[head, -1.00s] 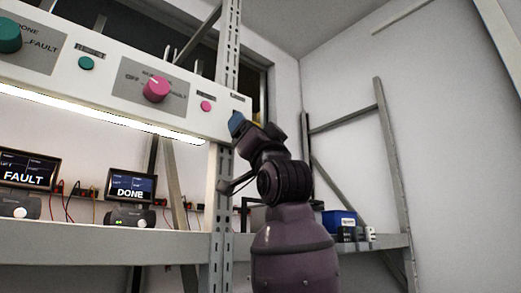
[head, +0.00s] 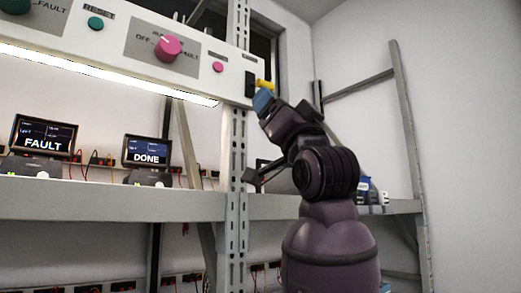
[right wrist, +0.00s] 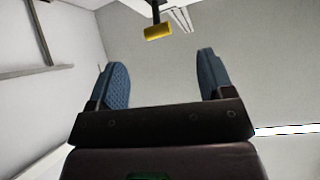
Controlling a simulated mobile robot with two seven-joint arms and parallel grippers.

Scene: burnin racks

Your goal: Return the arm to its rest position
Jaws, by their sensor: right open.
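My right arm rises in the right half of the head view, with its right gripper (head: 263,102) tipped by blue pads. The gripper is near the right end of the white control panel (head: 238,78), just below a yellow handle (head: 265,84). In the right wrist view the blue fingers (right wrist: 161,70) stand wide apart with nothing between them. The yellow handle (right wrist: 158,31) shows beyond the fingertips, apart from them. My left gripper is not in view.
The panel carries a pink knob (head: 167,47) and small buttons. A grey rack post (head: 232,180) stands left of my arm. The shelf holds a FAULT screen (head: 43,137) and a DONE screen (head: 147,152). A side shelf with small items (head: 372,195) is partly behind my arm.

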